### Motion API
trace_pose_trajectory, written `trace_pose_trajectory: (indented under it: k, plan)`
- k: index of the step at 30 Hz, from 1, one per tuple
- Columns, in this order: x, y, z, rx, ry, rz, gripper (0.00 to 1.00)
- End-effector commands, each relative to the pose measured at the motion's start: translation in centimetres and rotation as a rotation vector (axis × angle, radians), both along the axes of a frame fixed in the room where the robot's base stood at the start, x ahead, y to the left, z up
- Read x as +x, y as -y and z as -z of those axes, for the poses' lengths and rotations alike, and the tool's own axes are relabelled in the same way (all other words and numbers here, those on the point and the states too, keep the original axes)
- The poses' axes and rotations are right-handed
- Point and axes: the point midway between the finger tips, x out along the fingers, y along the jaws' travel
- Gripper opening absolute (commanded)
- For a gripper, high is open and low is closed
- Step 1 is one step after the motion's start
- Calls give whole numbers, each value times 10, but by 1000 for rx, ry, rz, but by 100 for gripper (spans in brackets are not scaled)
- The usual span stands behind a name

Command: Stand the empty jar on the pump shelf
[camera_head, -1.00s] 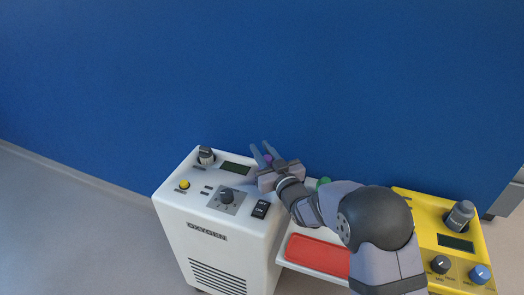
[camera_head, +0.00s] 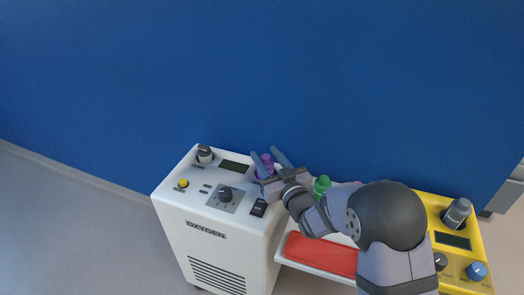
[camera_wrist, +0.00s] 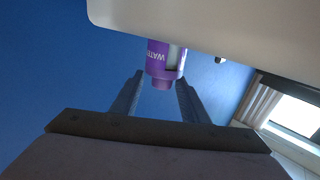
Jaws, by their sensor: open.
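A purple jar (camera_head: 267,161) with a clear or pale part is at the back right corner of the white machine. In the wrist view the jar (camera_wrist: 160,62), lettered "WAT", appears upside down, its narrow cap pointing down the picture and its other end at the edge of a white surface (camera_wrist: 215,20). My gripper (camera_head: 266,155) is open, its two fingers on either side of the jar in the head view. In the wrist view the fingertips (camera_wrist: 160,76) flank the cap with a gap on each side. Whether the jar is empty cannot be told.
The white machine (camera_head: 205,240) has knobs, a yellow button and a switch on top. A green-topped thing (camera_head: 322,185) is beside my arm. A red tray (camera_head: 315,255) lies on a white surface. A yellow device (camera_head: 470,225) stands at right. The blue wall (camera_head: 260,70) rises behind.

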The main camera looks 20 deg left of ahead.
Motion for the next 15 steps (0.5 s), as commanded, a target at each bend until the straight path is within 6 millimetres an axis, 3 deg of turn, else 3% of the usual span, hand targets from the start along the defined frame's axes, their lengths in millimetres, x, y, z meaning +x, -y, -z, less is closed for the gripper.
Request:
trace_pose_trajectory:
  k: [6, 15]
  plan:
    - [-16, 18, -2, 0, 0, 0, 41]
    - [-22, 24, -2, -1, 1, -1, 45]
